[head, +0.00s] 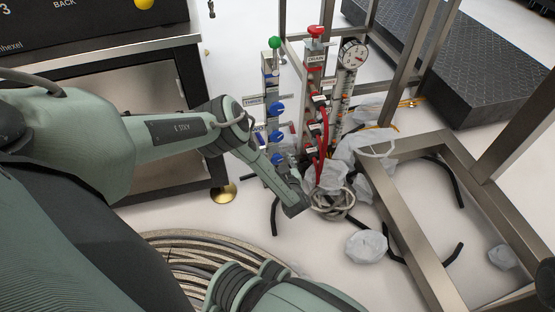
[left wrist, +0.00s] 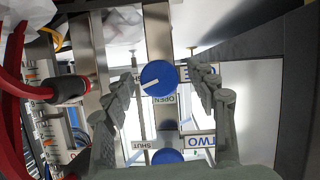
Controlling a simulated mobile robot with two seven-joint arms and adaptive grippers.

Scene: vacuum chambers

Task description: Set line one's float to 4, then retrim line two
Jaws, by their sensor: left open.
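A steel post (head: 268,88) carries several blue knobs (head: 277,107) and a green top knob (head: 274,42). My left gripper (head: 286,168) is open at the post's lower part. In the left wrist view its fingers stand either side of a blue knob (left wrist: 158,78) whose white pointer aims left, slightly down; an OPEN label sits below it. I cannot tell whether they touch it. A second blue knob (left wrist: 168,157) shows below, near SHUT and TWO labels (left wrist: 199,142). A scaled tube (head: 341,108) stands under a round gauge (head: 353,54); its float reading is too small to tell.
A red-topped post (head: 316,32) with red hoses (head: 323,130) stands right of the blue-knob post. Crumpled white bags (head: 367,246) and coiled hose (head: 333,203) lie on the floor. A steel frame (head: 408,225) bounds the right side.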

